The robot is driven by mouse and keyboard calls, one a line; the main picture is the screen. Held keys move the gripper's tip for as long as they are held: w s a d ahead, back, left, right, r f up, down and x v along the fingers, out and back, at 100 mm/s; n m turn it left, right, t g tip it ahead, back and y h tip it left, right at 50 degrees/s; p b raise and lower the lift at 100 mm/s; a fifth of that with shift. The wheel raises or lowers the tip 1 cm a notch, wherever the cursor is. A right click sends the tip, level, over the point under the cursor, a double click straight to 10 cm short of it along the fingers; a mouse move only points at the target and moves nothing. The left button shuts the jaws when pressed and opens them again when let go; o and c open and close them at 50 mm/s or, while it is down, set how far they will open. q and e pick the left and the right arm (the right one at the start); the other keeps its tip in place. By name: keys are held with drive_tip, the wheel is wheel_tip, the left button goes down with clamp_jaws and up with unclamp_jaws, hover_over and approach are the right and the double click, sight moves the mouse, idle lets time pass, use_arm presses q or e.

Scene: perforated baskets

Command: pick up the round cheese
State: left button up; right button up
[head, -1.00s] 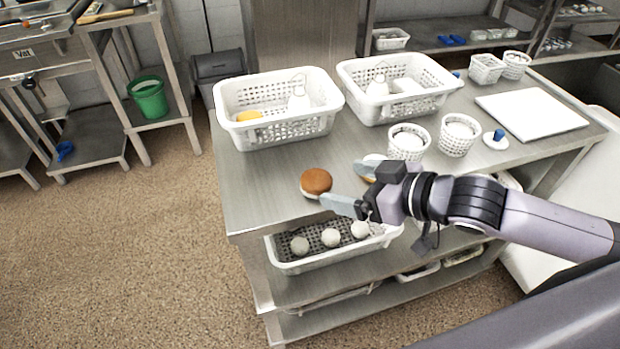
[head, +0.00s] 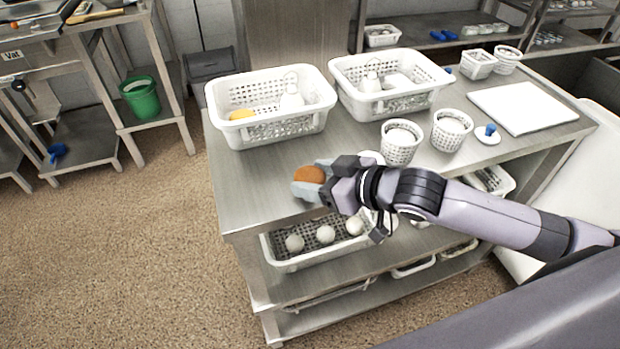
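The round cheese (head: 309,174), orange-brown on top, lies on the steel table near its front left edge. My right gripper (head: 312,178) reaches it from the right, with one grey finger on its near side and the other on its far side. The near finger hides the lower front of the cheese. Whether the fingers press on it cannot be made out. The cheese appears to rest on the tabletop. My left gripper is not in view.
Two white perforated baskets (head: 222,100) (head: 345,88) stand at the back of the table (head: 240,190). Two small round baskets (head: 399,152) (head: 448,140) and a white board (head: 522,107) are to the right. A white round thing shows partly behind my gripper. The tabletop left of the cheese is clear.

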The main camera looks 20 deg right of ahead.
drive_tip(key=c, duration=0.4)
drive_tip(key=shift+o, duration=0.2)
drive_tip(key=shift+r, duration=0.15)
